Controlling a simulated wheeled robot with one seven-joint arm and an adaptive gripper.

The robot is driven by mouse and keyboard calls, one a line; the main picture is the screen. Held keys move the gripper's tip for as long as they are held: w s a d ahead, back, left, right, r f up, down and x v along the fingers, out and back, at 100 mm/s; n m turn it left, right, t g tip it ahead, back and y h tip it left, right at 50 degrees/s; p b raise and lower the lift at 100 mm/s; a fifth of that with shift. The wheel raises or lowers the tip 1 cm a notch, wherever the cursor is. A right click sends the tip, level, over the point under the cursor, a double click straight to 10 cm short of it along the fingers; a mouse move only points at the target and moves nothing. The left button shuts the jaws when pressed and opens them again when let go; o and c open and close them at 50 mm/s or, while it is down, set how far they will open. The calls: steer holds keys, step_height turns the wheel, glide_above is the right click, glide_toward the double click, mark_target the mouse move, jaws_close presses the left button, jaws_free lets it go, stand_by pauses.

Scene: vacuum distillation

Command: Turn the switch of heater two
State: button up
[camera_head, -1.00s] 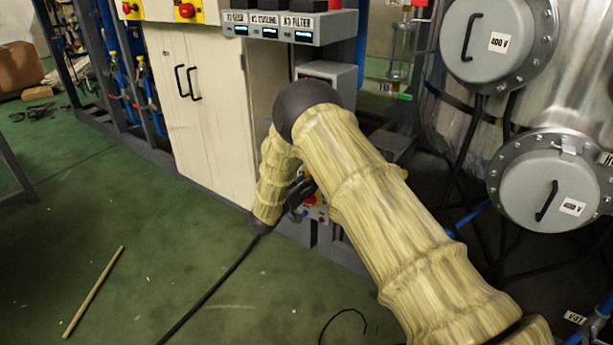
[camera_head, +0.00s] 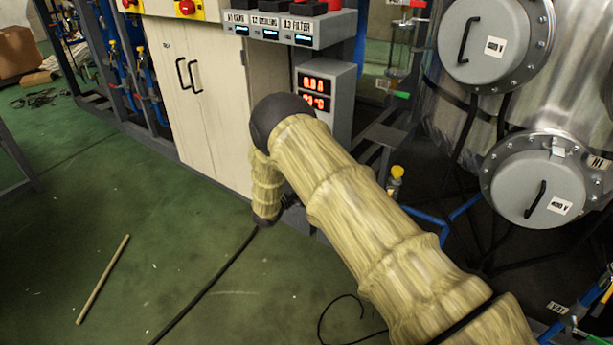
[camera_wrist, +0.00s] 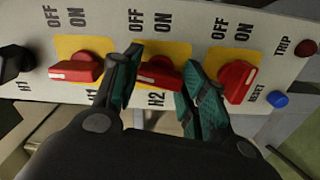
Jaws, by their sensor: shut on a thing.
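In the wrist view a tilted light panel (camera_wrist: 205,30) carries red switch knobs on yellow plates marked OFF and ON. The middle red knob (camera_wrist: 163,72), with the label H2 below it, sits between the two fingers of my gripper (camera_wrist: 162,78). My gripper is shut on this knob, one finger on each side. The knob's white mark lies toward the left. The left red knob (camera_wrist: 76,68) has a label partly covered by a finger. The right red knob (camera_wrist: 237,82) is just beside my right finger.
A black knob (camera_wrist: 14,62), a red TRIP button (camera_wrist: 305,47) and a blue RESET button (camera_wrist: 277,99) share the panel. In the head view a grey box with red digits (camera_head: 316,95) stands behind my arm, a cabinet (camera_head: 200,110) left, metal vessels right. A rod (camera_head: 103,278) lies on the floor.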

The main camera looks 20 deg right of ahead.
steer(key=shift+n, duration=1.1)
steer(key=shift+p, duration=0.3)
steer(key=o, duration=1)
steer(key=v, duration=1.2)
steer(key=shift+s+f, duration=0.1)
